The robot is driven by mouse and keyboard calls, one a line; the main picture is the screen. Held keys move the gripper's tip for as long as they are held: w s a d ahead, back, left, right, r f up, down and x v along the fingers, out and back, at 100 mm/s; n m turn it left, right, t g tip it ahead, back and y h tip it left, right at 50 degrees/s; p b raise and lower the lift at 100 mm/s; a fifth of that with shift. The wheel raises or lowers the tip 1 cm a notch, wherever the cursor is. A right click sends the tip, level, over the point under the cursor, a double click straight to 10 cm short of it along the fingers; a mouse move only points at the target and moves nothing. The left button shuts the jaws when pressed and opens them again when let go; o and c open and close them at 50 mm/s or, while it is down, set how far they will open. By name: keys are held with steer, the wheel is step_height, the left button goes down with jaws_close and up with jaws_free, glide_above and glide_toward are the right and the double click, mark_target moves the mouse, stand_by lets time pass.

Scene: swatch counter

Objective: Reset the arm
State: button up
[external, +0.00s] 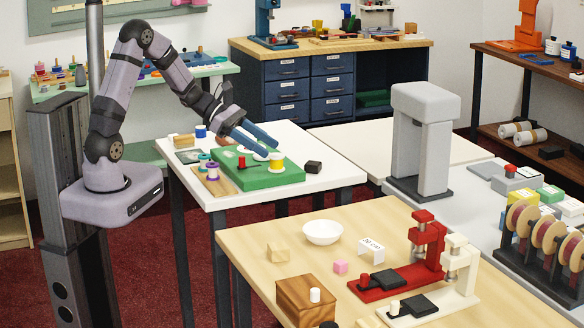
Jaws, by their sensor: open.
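My arm reaches out from its mount at the left over the white table (318,181). My gripper (271,150), with two long blue fingers, is open and points down to the right. Its fingertips are just above or beside a yellow and white spool (276,162) on a green block (262,181). I cannot tell whether they touch it. Nothing shows between the fingers. White round pieces also sit on the green block, partly behind the fingers.
Purple and teal spools (212,171) stand on a wooden strip left of the green block. A small black block (313,167) lies to its right. A blue and white spool (201,131) stands behind. A wooden table (245,242) with red and cream presses is in front.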

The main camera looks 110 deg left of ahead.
steer(key=w+d+f+m+g+h+p, duration=0.2)
steer(key=d+m+g+h, duration=0.35)
steer(key=d+m, duration=1.2)
steer(key=s+d+m+g+y+p, duration=0.1)
steer(key=s+d+m+g+y, duration=0.1)
steer(key=s+d+m, duration=0.3)
steer(key=s+d+f+m+g+y+p, duration=0.1)
steer(key=s+d+m+g+y, duration=0.2)
steer(key=d+m, duration=0.8)
steer(key=shift+s+d+m+g+p, duration=0.35)
steer(key=shift+s+m+g, duration=0.5)
steer(key=shift+s+m, duration=0.35)
